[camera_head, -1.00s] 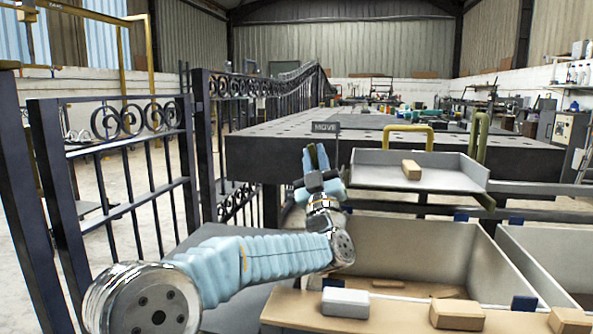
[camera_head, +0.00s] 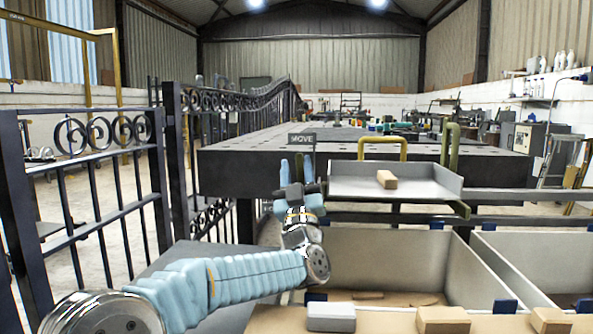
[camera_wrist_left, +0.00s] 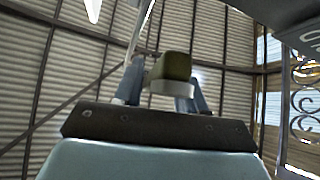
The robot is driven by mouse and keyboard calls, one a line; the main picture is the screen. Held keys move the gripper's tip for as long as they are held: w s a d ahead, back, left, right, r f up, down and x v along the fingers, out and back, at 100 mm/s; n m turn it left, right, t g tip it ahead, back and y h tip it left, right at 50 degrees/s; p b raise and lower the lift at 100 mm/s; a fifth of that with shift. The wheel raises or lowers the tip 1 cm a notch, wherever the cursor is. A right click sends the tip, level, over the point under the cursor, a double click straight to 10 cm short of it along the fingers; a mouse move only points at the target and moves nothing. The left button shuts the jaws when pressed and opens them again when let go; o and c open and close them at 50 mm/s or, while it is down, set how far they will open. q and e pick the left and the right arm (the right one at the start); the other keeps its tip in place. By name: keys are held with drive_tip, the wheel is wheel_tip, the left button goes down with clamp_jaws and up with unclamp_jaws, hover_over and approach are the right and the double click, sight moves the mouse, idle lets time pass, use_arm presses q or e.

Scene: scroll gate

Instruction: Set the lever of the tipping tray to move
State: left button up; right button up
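The tipping tray (camera_head: 430,190) is a shallow grey tray at the right in the head view, level, with a tan block (camera_head: 387,179) on it. A small dark sign reading MOVE (camera_head: 303,139) stands to its left. My left gripper (camera_head: 297,168) points up just below the sign, left of the tray, its blue fingers apart. In the left wrist view an olive-topped block (camera_wrist_left: 173,67) shows at the fingers (camera_wrist_left: 158,88); it may be the lever's end, and I cannot tell whether they touch it. The rest of the lever is not clear. My right gripper is out of view.
A yellow handle (camera_head: 383,139) and an olive post (camera_head: 445,146) rise behind the tray. Open grey bins (camera_head: 400,250) and a tan ledge (camera_head: 385,320) with blocks lie in front. A dark iron gate (camera_head: 90,190) stands at the left, a dark table (camera_head: 250,165) behind.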

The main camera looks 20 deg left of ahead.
sight(297, 159)
use_arm(q)
drive_tip(key=shift+r, duration=0.15)
wheel_tip(297, 159, up, 3)
drive_tip(key=shift+p, duration=0.5)
drive_tip(key=s+d+r+p, duration=0.1)
drive_tip(key=s+d+r, duration=0.4)
drive_tip(key=s+r, duration=0.4)
drive_tip(key=s, duration=0.4)
drive_tip(key=shift+r, duration=0.4)
